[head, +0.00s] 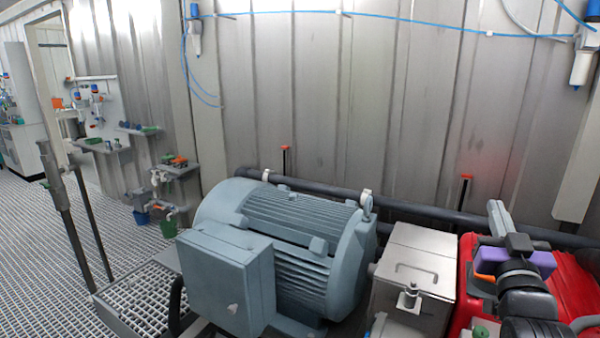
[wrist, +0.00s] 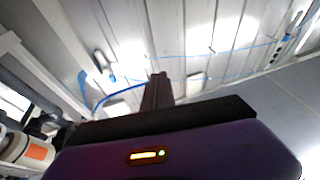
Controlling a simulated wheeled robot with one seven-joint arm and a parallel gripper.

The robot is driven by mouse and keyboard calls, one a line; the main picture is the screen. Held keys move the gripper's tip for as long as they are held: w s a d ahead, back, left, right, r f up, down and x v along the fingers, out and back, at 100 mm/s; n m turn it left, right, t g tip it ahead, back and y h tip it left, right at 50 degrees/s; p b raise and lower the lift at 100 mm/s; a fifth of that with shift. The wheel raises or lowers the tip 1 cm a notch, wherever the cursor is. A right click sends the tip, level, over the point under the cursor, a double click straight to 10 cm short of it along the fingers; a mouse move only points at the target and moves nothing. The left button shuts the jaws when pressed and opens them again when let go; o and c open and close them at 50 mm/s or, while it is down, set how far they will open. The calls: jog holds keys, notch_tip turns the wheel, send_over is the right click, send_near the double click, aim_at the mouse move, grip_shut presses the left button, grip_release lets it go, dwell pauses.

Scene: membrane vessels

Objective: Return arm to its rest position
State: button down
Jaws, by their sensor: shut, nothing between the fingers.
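My gripper (head: 496,207) is at the right of the head view, raised above the red housing, with its fingers pointing up. The purple hand body (head: 532,260) sits below the fingers. In the wrist view my gripper (wrist: 158,78) shows as dark fingers closed together with nothing between them. The purple hand body (wrist: 200,155) with a small lit indicator fills the bottom of that view. Only the wall, ceiling and pipes lie beyond the fingertips. My arm is bent in close at the lower right of the head view.
A large blue-grey motor (head: 290,245) stands in the middle. A steel box (head: 413,265) and the red housing (head: 575,275) are to its right, near my arm. A dark pipe (head: 430,211) runs along the corrugated wall. Grating floor (head: 40,235) is open at left.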

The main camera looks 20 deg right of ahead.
jog(key=s+a+f+n+t+y, duration=0.1)
jog(key=s+a+f+y, duration=0.1)
jog(key=s+a+f, duration=0.4)
jog(key=s+a+f+n+y+p, duration=0.1)
jog(key=a+f+n+y, duration=0.2)
jog(key=a, duration=0.5)
jog(key=s+a+f+t+y, duration=0.1)
jog(key=s+a+f+y, duration=0.1)
jog(key=s+a+f, duration=0.4)
jog(key=s+a+f+n+g+y, duration=0.1)
jog(key=s+a+f+g+y, duration=0.1)
jog(key=s+a, duration=0.5)
jog(key=s+a+f+n+g+y+p, duration=0.1)
jog(key=s+a+f+y, duration=0.3)
jog(key=s, duration=0.8)
jog(key=a+f+n+g, duration=0.1)
jog(key=a+f, duration=0.1)
jog(key=a, duration=0.1)
jog(key=shift+s, duration=0.15)
